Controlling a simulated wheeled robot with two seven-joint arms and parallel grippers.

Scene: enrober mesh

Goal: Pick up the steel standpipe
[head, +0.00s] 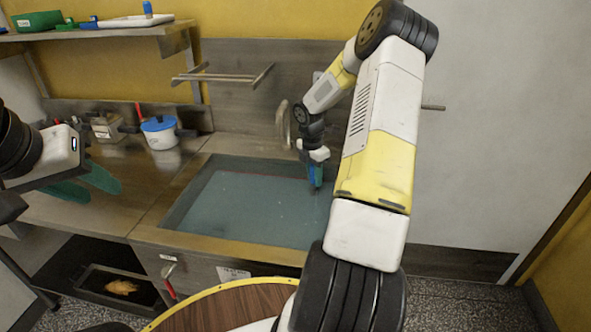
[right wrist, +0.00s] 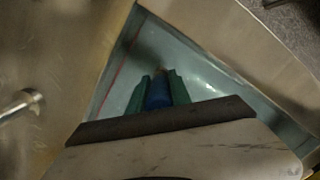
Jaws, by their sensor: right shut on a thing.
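My right gripper (head: 316,186) points down over the right side of the water-filled sink (head: 172,215). Its green fingers are shut on a blue cylindrical piece (right wrist: 158,92), which I take to be the grip of the steel standpipe. The blue also shows between the fingers in the head view. A small, dull tip shows beyond it in the right wrist view; the rest of the pipe is hidden or too faint to tell. My left gripper (head: 104,190) is open and empty over the left counter, its green fingers apart.
A white pot with a blue lid (head: 159,132) and a metal container (head: 106,127) stand on the counter behind my left gripper. A bar rack (head: 222,77) is on the back wall. A shelf (head: 95,32) holds a green box and a white tray.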

